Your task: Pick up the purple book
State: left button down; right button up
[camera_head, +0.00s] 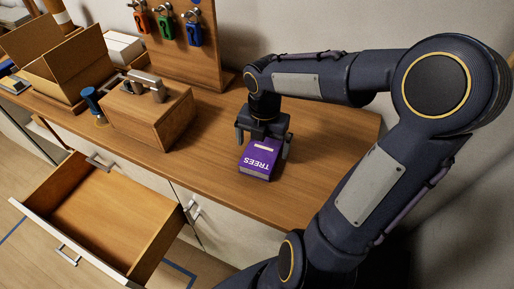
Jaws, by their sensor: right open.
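The purple book (260,161), with "TREES" in white letters and a pale label, lies on the wooden counter. My right gripper (263,146) is over it, pointing down, with its fingers apart on either side of the book. Whether the fingers touch the book I cannot tell. The gripper body hides the book's far part. My left gripper is not in view.
An open empty drawer (105,208) juts out below the counter (330,170). A wooden box (150,112), a blue spool-like item (92,100) and an open cardboard box (75,62) stand left. A board (180,60) with hanging padlocks rises behind. The counter right of the book is clear.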

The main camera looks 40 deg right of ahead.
notch_tip(320, 180, down, 2)
jog(key=shift+f, duration=0.15)
jog(key=c, duration=1.3)
